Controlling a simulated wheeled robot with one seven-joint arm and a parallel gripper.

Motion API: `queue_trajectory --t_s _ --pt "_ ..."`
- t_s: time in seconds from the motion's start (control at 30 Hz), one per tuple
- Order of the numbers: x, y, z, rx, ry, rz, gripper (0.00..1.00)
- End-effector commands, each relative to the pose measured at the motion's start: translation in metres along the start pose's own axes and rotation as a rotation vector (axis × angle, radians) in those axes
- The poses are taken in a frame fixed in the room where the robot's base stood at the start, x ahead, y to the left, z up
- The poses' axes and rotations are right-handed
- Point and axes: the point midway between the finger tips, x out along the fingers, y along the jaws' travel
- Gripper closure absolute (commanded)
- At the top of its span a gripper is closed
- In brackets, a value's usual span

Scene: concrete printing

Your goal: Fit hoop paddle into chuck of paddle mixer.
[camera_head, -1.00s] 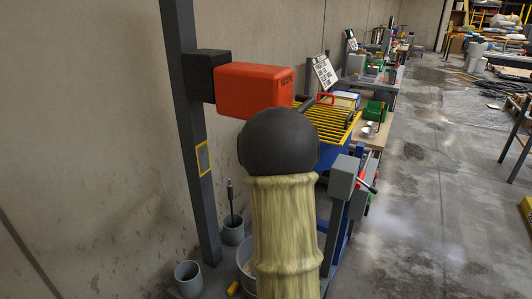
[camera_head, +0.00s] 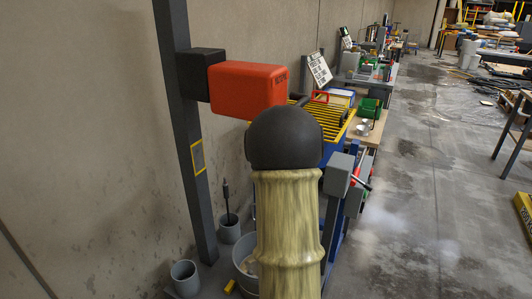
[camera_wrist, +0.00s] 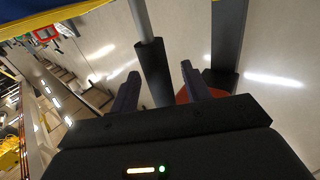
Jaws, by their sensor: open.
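The paddle mixer has an orange-red head (camera_head: 246,88) on a dark mast (camera_head: 188,150); its underside and chuck are hidden by my arm in the head view. In the wrist view, my open gripper (camera_wrist: 158,88) has one finger on each side of a dark cylinder (camera_wrist: 153,70), with a grey shaft (camera_wrist: 141,18) running from it. I cannot tell whether the cylinder is the chuck or the paddle's upper end, or whether a finger touches it. Part of a red surface (camera_wrist: 184,97) shows behind the fingers. The hoop itself is not in view.
A dark tool (camera_head: 227,200) stands in a grey cup (camera_head: 230,232) by the wall. Another grey cup (camera_head: 186,280) stands nearer. A bucket (camera_head: 243,276) is partly behind my arm. A yellow grille (camera_head: 335,118) and workbenches lie beyond.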

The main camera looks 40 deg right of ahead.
Motion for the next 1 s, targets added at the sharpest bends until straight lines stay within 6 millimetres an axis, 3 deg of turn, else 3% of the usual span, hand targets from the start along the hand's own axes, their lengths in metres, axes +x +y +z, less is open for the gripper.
queue_trajectory --t_s 0.27,0.8,1.0 --pt "-0.031 0.001 0.001 0.0 0.001 0.003 0.53" --pt "-0.139 0.001 0.0 -0.001 0.005 0.003 0.53" --pt "-0.167 0.001 -0.001 -0.001 0.005 0.001 0.53"
